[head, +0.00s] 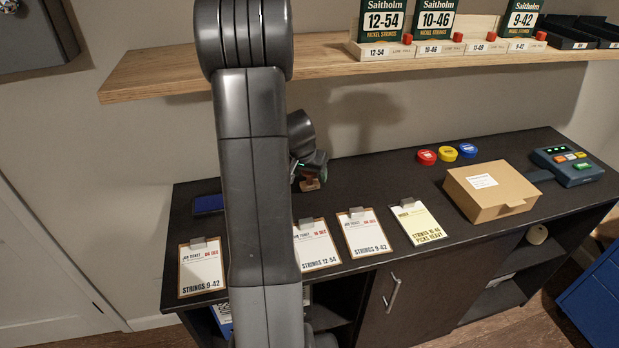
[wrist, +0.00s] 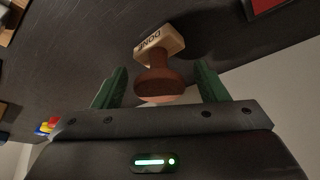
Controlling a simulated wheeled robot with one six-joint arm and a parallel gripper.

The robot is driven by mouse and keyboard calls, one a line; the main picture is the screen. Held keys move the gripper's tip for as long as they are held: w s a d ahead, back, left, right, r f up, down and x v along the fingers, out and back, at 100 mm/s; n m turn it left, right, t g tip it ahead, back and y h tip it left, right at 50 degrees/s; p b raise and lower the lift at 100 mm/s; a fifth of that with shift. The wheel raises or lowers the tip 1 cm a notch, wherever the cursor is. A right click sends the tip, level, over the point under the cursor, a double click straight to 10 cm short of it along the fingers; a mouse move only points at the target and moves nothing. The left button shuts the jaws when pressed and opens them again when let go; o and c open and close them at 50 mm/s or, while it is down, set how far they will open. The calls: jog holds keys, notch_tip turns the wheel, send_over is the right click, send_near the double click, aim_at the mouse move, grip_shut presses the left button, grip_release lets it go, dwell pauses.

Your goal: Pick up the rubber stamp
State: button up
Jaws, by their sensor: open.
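The rubber stamp (wrist: 158,80) has a brown rounded handle and a pale wooden block marked "DONE". In the wrist view it lies between the two green fingers of my gripper (wrist: 158,88), with a gap on each side. My gripper is open, with its fingers on either side of the handle. In the head view the stamp (head: 309,184) shows as a small brown piece on the dark bench top, just below my gripper (head: 308,172). My arm and gripper hide part of it there.
Clipboards with job tickets (head: 364,233) lie along the bench's front edge. A cardboard box (head: 490,190), a keypad device (head: 567,165) and red, yellow and blue round pieces (head: 447,154) are to the right. A wooden shelf (head: 330,62) with string packs hangs above.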

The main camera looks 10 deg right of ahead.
jog(key=shift+w+d+f, duration=0.1)
jog(key=shift+f, duration=0.45)
jog(key=shift+c, duration=0.5)
jog(key=c, duration=0.9)
jog(key=shift+r, duration=0.15)
jog(key=shift+r, duration=0.2)
notch_tip(320, 180, up, 7)
jog(key=shift+f+b, duration=0.2)
jog(key=shift+b, duration=0.15)
jog(key=s+b, duration=0.1)
jog(key=s, duration=0.5)
jog(key=s+b, duration=0.1)
jog(key=s, duration=0.6)
jog(key=s+b, duration=0.1)
jog(key=s, duration=0.6)
jog(key=shift+d+f, duration=0.1)
jog(key=shift+d, duration=0.25)
